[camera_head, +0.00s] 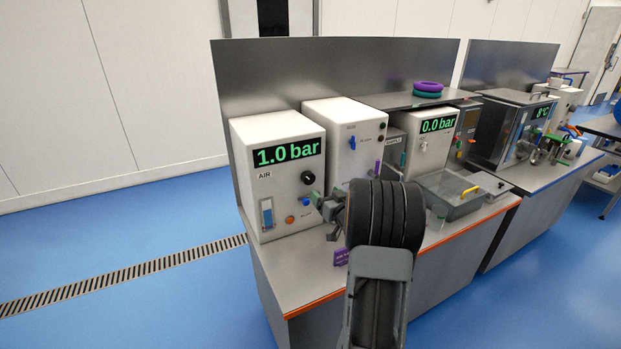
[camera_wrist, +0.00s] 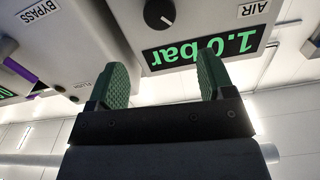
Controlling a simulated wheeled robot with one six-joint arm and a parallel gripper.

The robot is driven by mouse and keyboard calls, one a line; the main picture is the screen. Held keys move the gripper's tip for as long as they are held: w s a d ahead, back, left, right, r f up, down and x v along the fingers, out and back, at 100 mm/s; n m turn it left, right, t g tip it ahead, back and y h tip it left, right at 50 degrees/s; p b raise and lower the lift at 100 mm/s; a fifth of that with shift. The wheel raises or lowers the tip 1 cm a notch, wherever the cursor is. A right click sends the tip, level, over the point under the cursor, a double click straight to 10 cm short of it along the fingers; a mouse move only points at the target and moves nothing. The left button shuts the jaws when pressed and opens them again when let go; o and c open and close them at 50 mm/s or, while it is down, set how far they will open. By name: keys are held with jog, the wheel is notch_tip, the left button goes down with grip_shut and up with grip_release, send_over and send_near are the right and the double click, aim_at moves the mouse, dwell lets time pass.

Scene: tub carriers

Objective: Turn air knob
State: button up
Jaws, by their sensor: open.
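The AIR box (camera_head: 262,205) is a white cabinet at the left end of the bench, with a green display (camera_head: 288,153) reading 1.0 bar. Its black round air knob (camera_head: 308,177) sits on the front, right of the AIR label. The knob also shows upside down at the top of the wrist view (camera_wrist: 159,14), with a white pointer mark. My gripper (camera_head: 322,212) is in front of the box, just below the knob. In the wrist view its two green-padded fingers (camera_wrist: 161,70) are spread and empty; the knob lies beyond the fingertips, apart from them.
A white box with a blue valve handle (camera_head: 352,143) stands to the right, then a box reading 0.0 bar (camera_head: 437,124). A BYPASS label (camera_wrist: 38,10) shows near my fingers. Floor left of the bench is clear.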

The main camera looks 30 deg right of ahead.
aim_at(310, 179)
jog(key=w+p, duration=0.1)
jog(key=w, duration=0.2)
jog(key=w+d, duration=0.1)
jog(key=w, duration=0.3)
jog(key=w+p, duration=0.1)
jog(key=w, duration=0.3)
jog(key=shift+w+d+p, duration=0.2)
jog(key=shift+d+p, duration=0.05)
jog(key=shift+p, duration=0.05)
jog(key=shift+c, duration=0.3)
jog(key=c, duration=0.9)
jog(key=shift+o, duration=0.2)
jog(key=shift+f, duration=0.1)
jog(key=shift+b, duration=0.6)
